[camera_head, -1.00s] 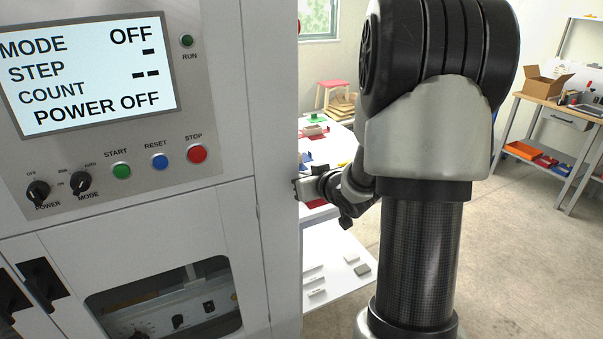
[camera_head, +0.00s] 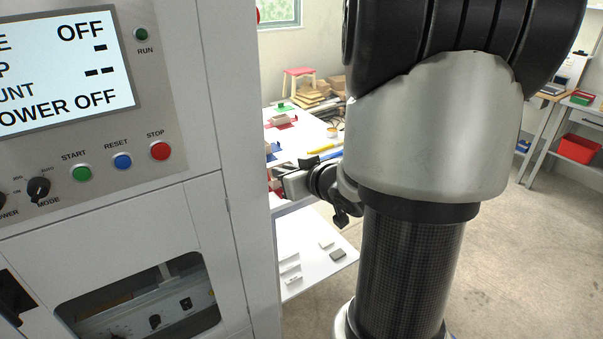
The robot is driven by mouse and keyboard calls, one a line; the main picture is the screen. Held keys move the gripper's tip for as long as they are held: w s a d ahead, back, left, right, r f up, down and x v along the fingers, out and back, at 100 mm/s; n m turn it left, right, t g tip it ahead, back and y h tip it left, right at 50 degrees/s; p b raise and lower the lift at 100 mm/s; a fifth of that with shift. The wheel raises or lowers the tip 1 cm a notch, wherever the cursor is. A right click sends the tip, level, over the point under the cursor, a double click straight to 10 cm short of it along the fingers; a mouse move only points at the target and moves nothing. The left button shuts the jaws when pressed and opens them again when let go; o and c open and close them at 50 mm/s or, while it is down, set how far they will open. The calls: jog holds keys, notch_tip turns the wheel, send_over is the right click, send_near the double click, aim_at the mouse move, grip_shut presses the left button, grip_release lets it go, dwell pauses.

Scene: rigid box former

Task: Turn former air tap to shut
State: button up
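The former (camera_head: 245,150) is a white machine cabinet filling the left of the view. Its screen (camera_head: 60,72) shows "OFF" and "POWER OFF". I cannot make out the air tap in this view. My gripper (camera_head: 276,178) is at the end of my arm, just right of the cabinet's side edge, in front of the white table. The cabinet edge is close to its tip, and I cannot tell whether its fingers are apart. I see nothing clearly held in it.
Buttons for start (camera_head: 82,173), reset (camera_head: 122,162) and stop (camera_head: 160,151) sit on the panel. A white table (camera_head: 318,130) with several parts stands behind my arm, with a lower shelf (camera_head: 305,240). A red bin (camera_head: 580,149) is at right. Floor is clear at lower right.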

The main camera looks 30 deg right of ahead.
jog(key=b+v, duration=0.1)
jog(key=v, duration=0.7)
jog(key=shift+s, duration=0.15)
